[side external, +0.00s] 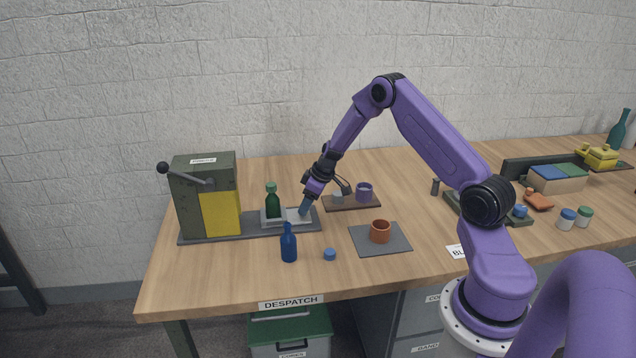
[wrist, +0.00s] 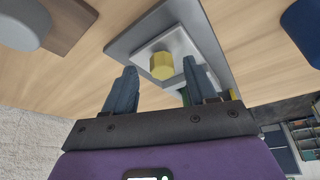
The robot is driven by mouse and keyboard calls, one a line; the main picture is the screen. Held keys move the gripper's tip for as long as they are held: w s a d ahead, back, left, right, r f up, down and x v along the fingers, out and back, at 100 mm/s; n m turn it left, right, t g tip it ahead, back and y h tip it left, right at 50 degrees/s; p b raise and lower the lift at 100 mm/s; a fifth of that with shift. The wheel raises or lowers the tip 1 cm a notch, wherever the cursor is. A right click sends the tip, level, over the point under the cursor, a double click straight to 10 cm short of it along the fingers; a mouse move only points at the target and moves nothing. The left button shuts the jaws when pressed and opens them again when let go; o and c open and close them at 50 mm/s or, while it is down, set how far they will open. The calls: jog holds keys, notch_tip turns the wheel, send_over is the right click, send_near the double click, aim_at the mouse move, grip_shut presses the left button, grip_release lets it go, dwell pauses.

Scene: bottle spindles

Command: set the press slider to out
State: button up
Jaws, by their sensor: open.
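The press (side external: 190,210) is a dark green box with a yellow front panel (side external: 220,214) and a black-knobbed lever (side external: 164,168). Its dark grey base plate (side external: 250,236) runs right. A light grey slider tray (side external: 272,221) sits on the plate outside the box, bearing a green bottle (side external: 272,205). My gripper (side external: 304,211) is open, low over the tray's right end. In the wrist view, a yellow knob (wrist: 162,66) on a pale plate (wrist: 182,45) shows between the two fingers. Whether they touch it cannot be told. My fingers hide the knob in the side view.
A blue bottle (side external: 289,247) and blue cap (side external: 329,254) stand in front. An orange mug (side external: 380,234) is on a grey mat (side external: 398,248). A purple mug (side external: 364,193) is on a brown board (side external: 345,206) just behind my gripper. The table's front left is clear.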

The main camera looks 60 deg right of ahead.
jog(key=v, duration=1.6)
jog(key=shift+s+r, duration=0.15)
jog(key=shift+r, duration=0.15)
jog(key=shift+d, duration=0.1)
jog(key=s+a+r+n+g, duration=0.1)
jog(key=s+a, duration=0.2)
jog(key=a, duration=0.5)
jog(key=s+a+r+n+g+y, duration=0.1)
jog(key=s+a+n, duration=0.15)
jog(key=a, duration=0.45)
jog(key=s+a+r+n+g, duration=0.15)
jog(key=s+a, duration=0.25)
jog(key=a, duration=0.4)
jog(key=s+a+n+h, duration=0.1)
jog(key=s+a+n, duration=0.1)
jog(key=s, duration=0.9)
jog(key=s+a+r+n, duration=0.1)
jog(key=s+a, duration=0.3)
jog(key=s, duration=0.8)
jog(key=shift+a+n+g+h, duration=0.15)
jog(key=shift+n+g+h, duration=0.25)
jog(key=shift+n, duration=0.1)
jog(key=shift+w, duration=0.1)
